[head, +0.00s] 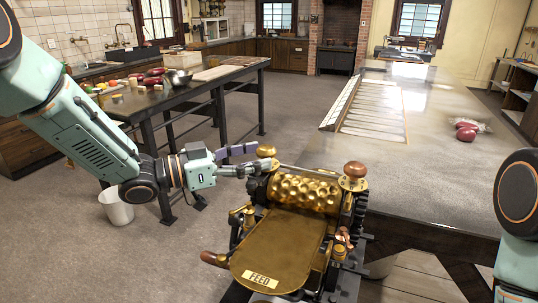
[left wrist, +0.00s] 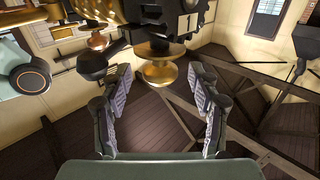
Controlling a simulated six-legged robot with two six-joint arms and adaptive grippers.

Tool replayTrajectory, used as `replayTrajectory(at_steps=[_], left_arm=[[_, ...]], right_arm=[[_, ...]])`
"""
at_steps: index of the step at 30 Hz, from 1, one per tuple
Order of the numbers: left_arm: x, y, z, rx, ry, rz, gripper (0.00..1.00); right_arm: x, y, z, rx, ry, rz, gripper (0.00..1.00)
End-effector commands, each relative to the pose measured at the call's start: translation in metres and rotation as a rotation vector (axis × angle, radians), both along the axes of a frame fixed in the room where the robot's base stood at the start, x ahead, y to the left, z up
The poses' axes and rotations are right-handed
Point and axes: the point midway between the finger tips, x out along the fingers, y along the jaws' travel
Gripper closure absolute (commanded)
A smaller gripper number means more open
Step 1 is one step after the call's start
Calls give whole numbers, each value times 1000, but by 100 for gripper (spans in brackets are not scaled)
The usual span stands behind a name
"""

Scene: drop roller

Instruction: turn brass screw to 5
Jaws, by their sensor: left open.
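A brass drop roller machine (head: 290,238) with a dimpled roller (head: 303,193) and a feed tray marked FEED stands at the front middle of the head view. Two screws with copper-brown round tops rise from it, a left one (head: 266,151) and a right one (head: 355,170). My left gripper (head: 254,160) reaches in from the left at the left screw top. In the left wrist view my left gripper (left wrist: 161,82) is open, with a round brass knob (left wrist: 160,72) between or just beyond its fingertips. Contact cannot be told. My right gripper is out of view.
A long stone-topped table (head: 440,170) with red lumps (head: 466,131) lies behind and right of the machine. A dark table (head: 190,85) with food and bowls stands at the back left. A white bucket (head: 116,208) is on the floor, with open floor between the tables.

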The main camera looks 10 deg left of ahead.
Motion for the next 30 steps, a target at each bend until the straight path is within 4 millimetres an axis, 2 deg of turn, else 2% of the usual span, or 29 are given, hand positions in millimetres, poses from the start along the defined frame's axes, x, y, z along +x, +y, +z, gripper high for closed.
replayTrajectory(at_steps=[3,9,20,30], left_arm=[[8,-13,-1,4,0,-3,39],[17,-26,0,1,-2,-2,39],[20,-30,0,1,-1,-1,40],[20,-30,0,0,-1,-1,69]], right_arm=[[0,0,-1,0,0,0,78],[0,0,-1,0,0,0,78],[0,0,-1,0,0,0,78],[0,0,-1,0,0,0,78]])
